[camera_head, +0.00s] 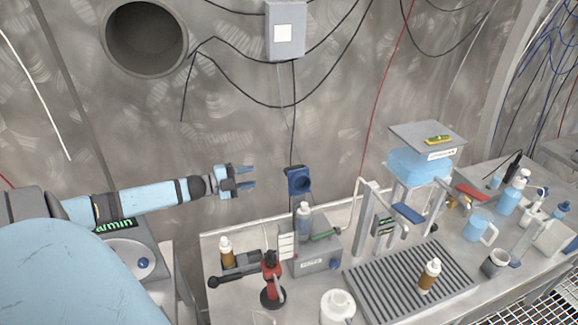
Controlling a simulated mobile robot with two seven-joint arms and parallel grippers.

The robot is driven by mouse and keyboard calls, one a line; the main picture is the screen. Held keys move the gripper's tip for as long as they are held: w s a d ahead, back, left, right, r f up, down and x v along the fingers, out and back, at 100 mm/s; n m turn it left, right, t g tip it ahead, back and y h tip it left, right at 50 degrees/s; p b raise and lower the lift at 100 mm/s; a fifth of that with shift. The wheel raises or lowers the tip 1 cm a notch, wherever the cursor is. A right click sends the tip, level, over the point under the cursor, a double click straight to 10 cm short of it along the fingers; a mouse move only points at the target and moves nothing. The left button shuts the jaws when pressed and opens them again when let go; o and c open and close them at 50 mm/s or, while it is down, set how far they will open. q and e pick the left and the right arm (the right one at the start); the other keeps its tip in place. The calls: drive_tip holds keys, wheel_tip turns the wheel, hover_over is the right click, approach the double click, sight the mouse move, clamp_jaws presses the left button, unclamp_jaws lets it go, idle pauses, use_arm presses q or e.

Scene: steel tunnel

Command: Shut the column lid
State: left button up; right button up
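My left gripper (250,178) reaches in from the left at mid-height. Its two blue fingers are apart with nothing between them, and they point right. To its right, a blue block with a round dark opening (299,181) stands against the wall, apart from the fingers. I cannot tell for sure which part is the column lid. A flat grey plate (405,132) lies over a light blue tank (421,167) at the right, well away from the gripper. My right gripper does not show.
The steel bench holds a grey box (316,261), a red and black tool (271,281), a slatted tray (385,296) with a brown bottle (429,275), a white jar (338,308), and a blue jug (478,227). Cables hang along the wall. The space around the gripper is open.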

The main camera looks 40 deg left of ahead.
sight(290, 168)
use_arm(q)
drive_tip(key=b+x, duration=0.6)
drive_tip(key=x, duration=0.5)
drive_tip(key=shift+w+d, duration=0.25)
drive_tip(key=shift+x, duration=0.8)
